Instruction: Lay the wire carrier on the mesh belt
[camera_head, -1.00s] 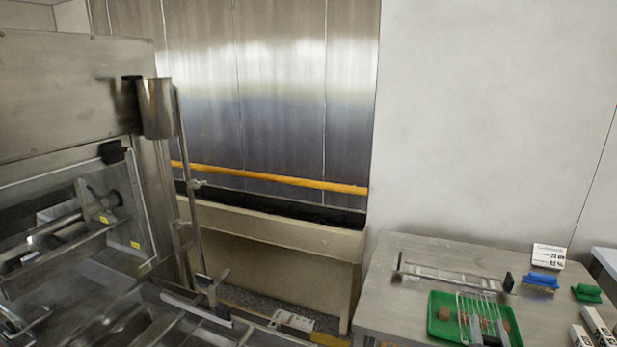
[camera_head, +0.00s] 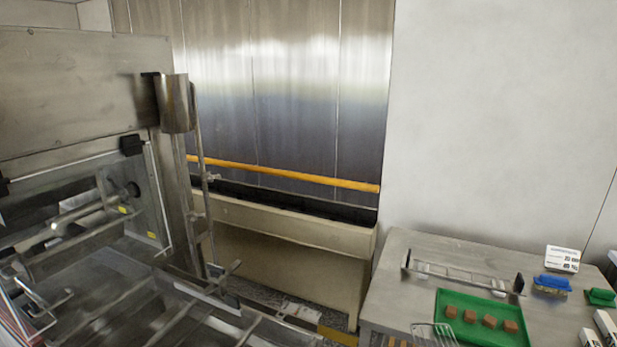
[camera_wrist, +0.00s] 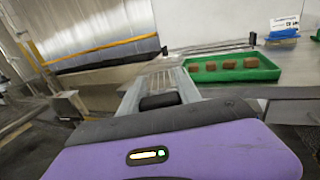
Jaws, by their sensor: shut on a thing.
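The wire carrier (camera_head: 434,335) is a light grid of thin wires at the bottom edge of the head view, left of the green tray. In the wrist view the carrier (camera_wrist: 165,66) extends ahead of my gripper (camera_wrist: 160,82), which is shut on its near end. The carrier is off the tray and in front of the table's edge. The enrober (camera_head: 75,100) stands at the left of the head view, with metal bars and a flat surface low down. I cannot clearly make out the mesh belt there.
The green tray (camera_head: 448,298) with several brown blocks (camera_head: 488,321) lies on the steel table (camera_head: 395,300). A metal rack (camera_head: 460,279), a blue brush (camera_head: 551,284) and a white sign (camera_head: 563,259) stand behind. A gap with floor lies between enrober and table.

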